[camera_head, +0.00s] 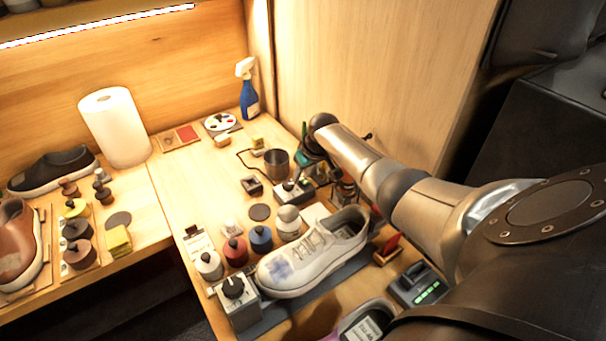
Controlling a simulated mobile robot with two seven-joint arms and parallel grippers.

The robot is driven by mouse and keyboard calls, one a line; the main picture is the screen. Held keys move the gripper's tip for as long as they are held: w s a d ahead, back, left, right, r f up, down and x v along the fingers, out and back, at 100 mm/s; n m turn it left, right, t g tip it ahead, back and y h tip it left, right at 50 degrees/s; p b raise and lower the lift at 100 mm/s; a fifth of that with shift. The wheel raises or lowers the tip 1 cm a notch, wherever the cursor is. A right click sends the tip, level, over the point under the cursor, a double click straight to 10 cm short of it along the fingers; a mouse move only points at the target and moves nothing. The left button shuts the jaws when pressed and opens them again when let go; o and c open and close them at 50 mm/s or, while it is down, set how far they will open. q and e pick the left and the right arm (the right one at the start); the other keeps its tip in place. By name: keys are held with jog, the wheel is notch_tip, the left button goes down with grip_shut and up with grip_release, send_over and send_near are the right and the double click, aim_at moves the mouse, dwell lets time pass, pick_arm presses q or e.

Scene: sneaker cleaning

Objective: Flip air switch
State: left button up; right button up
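My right arm reaches in from the right, and its small dark gripper (316,160) hangs at the back of the bench, just above and behind a small control box (294,192) with knobs or switches. I cannot tell whether it touches the box or whether its fingers are open. A second box with a black knob (234,288) stands at the front left of the white sneaker (312,252). No label shows which box carries the air switch. My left gripper is not in view.
Several small bottles (235,252) stand left of the sneaker. A dark cup (276,165), a blue spray bottle (248,92) and a paper roll (114,127) stand farther back. A device with a green display (419,286) lies at the right. Bare wood (190,190) is free left of centre.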

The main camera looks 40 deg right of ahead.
grip_shut()
dwell(0.3)
jog(key=t+p, duration=0.1)
jog(key=p, duration=0.1)
jog(key=shift+s+a+r+t+p, duration=0.1)
jog(key=shift+s+t+p, duration=0.2)
jog(key=shift+s+t, duration=0.2)
jog(key=shift+t, duration=1.1)
